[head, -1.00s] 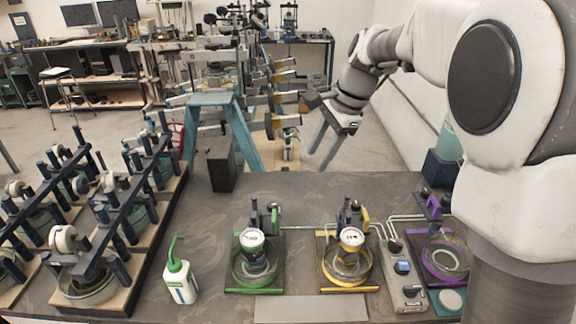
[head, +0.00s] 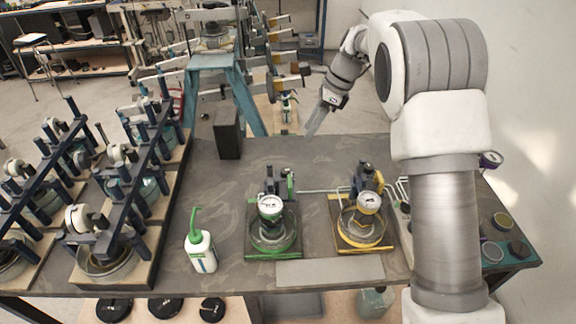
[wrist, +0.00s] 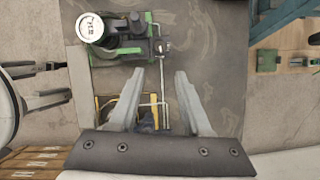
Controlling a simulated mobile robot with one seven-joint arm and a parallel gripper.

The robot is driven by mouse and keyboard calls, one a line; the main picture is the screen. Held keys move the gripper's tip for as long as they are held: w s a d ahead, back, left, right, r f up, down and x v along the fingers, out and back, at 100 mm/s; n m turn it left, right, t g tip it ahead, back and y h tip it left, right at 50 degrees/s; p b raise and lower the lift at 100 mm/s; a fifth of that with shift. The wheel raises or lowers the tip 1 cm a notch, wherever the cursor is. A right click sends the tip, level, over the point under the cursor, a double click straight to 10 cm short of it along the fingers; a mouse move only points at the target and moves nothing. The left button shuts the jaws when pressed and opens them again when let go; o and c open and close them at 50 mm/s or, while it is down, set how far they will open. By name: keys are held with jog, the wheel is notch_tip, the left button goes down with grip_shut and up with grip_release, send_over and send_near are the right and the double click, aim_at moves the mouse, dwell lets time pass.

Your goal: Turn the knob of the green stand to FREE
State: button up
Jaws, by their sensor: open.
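The green stand (head: 250,255) is on the grey table, left of the yellow stand (head: 385,246). It has a round white-faced dial (head: 270,205) over a glass dish, with a dark post and green parts behind. The green stand also shows in the wrist view (wrist: 125,51), at the top left with its dial (wrist: 91,27). The knob and its setting are too small to make out. My gripper (head: 307,134) is open and empty above the table's far edge, behind and between the two stands. In the wrist view its fingers (wrist: 160,75) are spread apart, with the green stand beyond them.
A white bottle with a green spout (head: 201,250) stands left of the green stand. A dark block (head: 228,133) is near the far edge. Wooden-based frames with dark posts (head: 120,190) fill the left side. Bare table lies between the block and the green stand.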

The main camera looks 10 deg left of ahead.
aim_at(285, 170)
jog(key=p+x, duration=0.1)
jog(key=x, duration=1.5)
jog(key=shift+s+d+p, duration=0.1)
jog(key=shift+p, duration=0.2)
grip_shut()
